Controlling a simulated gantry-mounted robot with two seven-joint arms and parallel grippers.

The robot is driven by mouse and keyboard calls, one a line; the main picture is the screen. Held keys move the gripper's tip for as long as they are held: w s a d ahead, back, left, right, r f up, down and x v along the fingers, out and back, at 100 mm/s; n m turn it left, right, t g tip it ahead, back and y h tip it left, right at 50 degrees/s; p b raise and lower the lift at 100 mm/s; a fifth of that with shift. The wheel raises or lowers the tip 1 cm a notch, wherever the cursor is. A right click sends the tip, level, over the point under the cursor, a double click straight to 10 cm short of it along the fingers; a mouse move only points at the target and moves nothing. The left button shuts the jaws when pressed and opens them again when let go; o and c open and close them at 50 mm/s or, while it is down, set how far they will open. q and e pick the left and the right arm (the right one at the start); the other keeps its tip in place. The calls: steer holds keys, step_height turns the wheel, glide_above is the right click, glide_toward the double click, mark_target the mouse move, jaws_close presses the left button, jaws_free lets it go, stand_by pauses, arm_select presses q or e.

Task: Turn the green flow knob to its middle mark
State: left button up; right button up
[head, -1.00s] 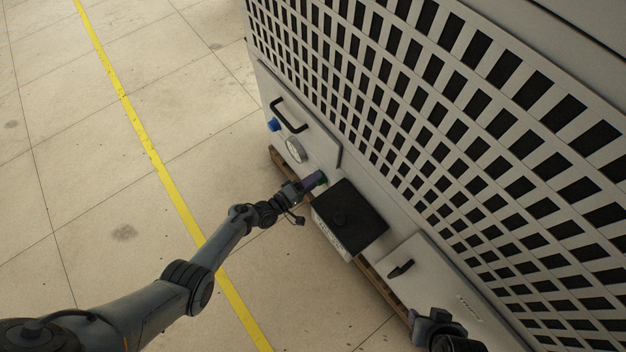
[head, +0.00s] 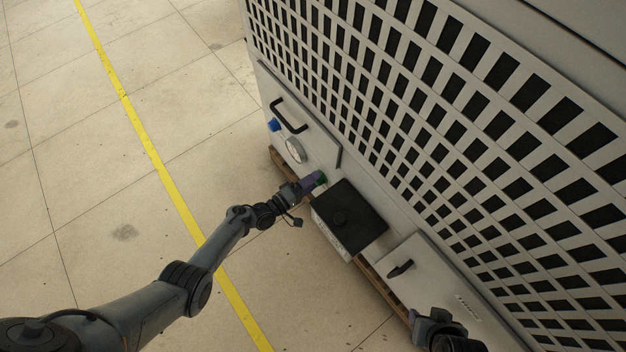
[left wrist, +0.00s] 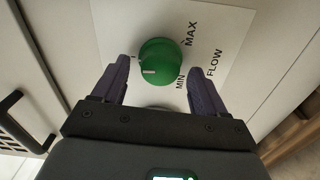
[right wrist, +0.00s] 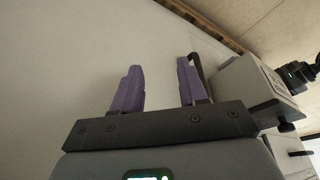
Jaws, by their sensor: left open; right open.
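The green flow knob (left wrist: 160,62) is on a white label plate (left wrist: 215,30) marked MIN, MAX and FLOW in the left wrist view. Its white pointer line faces left in that view, a little below a small tick at the knob's left edge. The knob (head: 322,177) also shows in the head view. My left gripper (left wrist: 159,72) is open, its purple fingers on either side of the knob's near edge, with visible gaps and no clear contact. It also shows in the head view (head: 312,183). My right gripper (right wrist: 160,66) is open and empty before a pale panel.
A black-topped box (head: 350,218) juts out just right of the knob. Another handle (head: 401,268) is lower right. The floor left is clear.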

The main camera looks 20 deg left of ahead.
arm_select(q)
steer(key=p+v, duration=0.3)
steer(key=v, duration=0.7)
steer(key=shift+s+p, duration=0.15)
steer(key=shift+p, duration=0.15)
